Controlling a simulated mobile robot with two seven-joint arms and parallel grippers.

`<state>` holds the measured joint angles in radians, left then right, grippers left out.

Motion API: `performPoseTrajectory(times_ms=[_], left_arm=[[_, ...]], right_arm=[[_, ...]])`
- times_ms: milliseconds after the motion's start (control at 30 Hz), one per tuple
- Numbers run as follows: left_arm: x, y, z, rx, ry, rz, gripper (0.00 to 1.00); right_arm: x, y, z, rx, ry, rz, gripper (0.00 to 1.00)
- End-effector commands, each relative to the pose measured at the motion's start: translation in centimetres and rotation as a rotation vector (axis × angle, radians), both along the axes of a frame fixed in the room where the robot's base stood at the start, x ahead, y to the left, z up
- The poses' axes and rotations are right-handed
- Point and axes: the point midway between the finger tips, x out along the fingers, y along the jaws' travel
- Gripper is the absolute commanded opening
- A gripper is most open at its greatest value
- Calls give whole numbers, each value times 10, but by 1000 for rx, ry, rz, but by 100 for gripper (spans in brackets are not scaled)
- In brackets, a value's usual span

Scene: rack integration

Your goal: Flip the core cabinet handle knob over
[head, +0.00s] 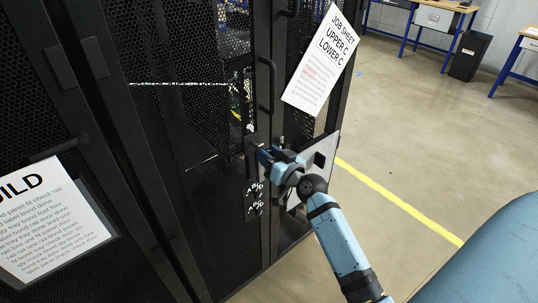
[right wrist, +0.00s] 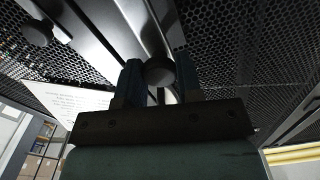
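In the right wrist view a dark round handle knob (right wrist: 158,71) stands between the two fingers of my right gripper (right wrist: 160,84). It fills the gap, with a finger against each side, so the gripper looks shut on it. In the head view my right gripper (head: 268,156) is at the handle latch (head: 252,147) on the core cabinet's dark mesh door (head: 205,145). The knob is hidden behind the fingers there. My left gripper is not in view.
A second round knob (right wrist: 37,32) shows at the upper left of the wrist view. A tilted job sheet (head: 318,62) is by the door edge, and a build sheet (head: 48,222) hangs at left. Open floor (head: 445,150) with a yellow line lies right of the cabinet.

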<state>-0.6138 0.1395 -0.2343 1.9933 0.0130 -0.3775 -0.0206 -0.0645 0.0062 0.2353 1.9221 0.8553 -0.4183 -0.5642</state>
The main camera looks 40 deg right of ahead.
Motion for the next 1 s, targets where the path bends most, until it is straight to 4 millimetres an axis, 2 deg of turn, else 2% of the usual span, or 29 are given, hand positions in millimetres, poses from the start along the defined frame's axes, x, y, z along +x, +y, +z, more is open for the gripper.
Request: performPoseTrajectory(times_ms=[167, 400, 667, 700, 767, 800, 1000], left_arm=[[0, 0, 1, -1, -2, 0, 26], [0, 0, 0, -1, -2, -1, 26], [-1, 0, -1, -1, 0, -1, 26], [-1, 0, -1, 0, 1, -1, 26], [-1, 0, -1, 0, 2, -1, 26], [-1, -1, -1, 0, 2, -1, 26], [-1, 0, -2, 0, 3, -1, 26]], right_arm=[[3, 0, 0, -1, 0, 0, 0], [35, 3, 1, -1, -2, 2, 0], [36, 3, 1, -1, -3, 0, 0], [36, 3, 1, -1, -3, 0, 40], [36, 3, 1, -1, -3, 0, 54], [36, 3, 1, -1, -2, 1, 59], [36, 3, 1, -1, -1, 1, 59]])
